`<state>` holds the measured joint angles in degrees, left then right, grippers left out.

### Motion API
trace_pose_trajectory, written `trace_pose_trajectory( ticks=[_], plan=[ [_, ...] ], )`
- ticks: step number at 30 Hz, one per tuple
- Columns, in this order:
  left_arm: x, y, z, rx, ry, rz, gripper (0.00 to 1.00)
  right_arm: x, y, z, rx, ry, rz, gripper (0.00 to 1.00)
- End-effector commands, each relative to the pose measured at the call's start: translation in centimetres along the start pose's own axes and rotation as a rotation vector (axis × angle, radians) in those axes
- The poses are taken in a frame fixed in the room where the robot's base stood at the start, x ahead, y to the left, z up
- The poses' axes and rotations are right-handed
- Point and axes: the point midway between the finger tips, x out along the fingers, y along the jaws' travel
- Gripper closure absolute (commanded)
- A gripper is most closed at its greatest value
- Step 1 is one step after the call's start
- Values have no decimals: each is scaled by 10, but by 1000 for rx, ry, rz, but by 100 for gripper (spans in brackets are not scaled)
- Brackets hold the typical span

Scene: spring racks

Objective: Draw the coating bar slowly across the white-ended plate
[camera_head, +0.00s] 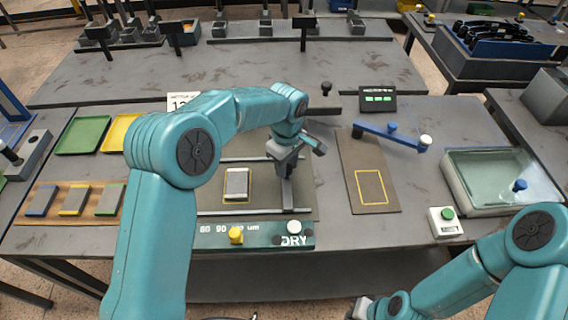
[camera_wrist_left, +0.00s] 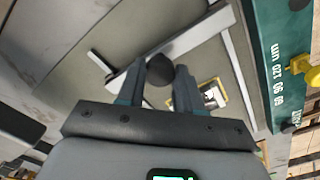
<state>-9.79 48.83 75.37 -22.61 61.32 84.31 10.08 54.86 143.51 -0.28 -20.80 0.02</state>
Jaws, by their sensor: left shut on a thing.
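The white-ended plate (camera_head: 237,184) lies flat inside a yellow outline on the grey coater bed; it also shows partly in the left wrist view (camera_wrist_left: 211,96). The coating bar (camera_head: 288,196) runs front to back across the bed, right of the plate and apart from it. In the left wrist view the bar (camera_wrist_left: 200,36) has a dark round knob (camera_wrist_left: 160,71). My left gripper (camera_head: 286,155) is above the bar, its fingers shut on this knob. My right gripper (camera_head: 359,308) is low at the bottom edge, far from the bed; its fingers are too unclear to read.
A green front panel (camera_head: 265,240) carries a yellow knob (camera_head: 236,235) and a white knob (camera_head: 294,227). Blue, yellow and green-ended plates sit on a wooden rack (camera_head: 27,217) at left. A brown board (camera_head: 352,160), blue lever (camera_head: 375,131) and clear-lidded tray (camera_head: 490,178) stand right.

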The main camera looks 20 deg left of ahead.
Motion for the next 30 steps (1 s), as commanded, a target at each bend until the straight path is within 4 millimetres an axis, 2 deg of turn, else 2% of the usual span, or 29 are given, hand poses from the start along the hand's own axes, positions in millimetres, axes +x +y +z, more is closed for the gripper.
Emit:
trace_pose_trajectory(
  ticks=[5, 6, 7, 8, 20, 30],
  plan=[
    [-1, 0, 0, 0, 0, 2, 100, 0, 0, 0, 0, 0, 0, 100],
    [-1, 0, 0, 0, 0, 2, 52, 0, 0, 0, 0, 0, 0, 100],
    [-1, 0, 0, 0, 0, 2, 42, 0, 0, 0, 0, 0, 0, 100],
    [-1, 0, 0, 0, 0, 2, 40, 0, 0, 0, 0, 0, 0, 100],
    [-6, 0, -1, -1, 1, 1, 40, 1, 0, 0, 0, 0, 0, 100],
    [-48, 1, -1, 0, 2, 4, 40, 6, 2, 0, 0, 0, 0, 100]
  ],
)
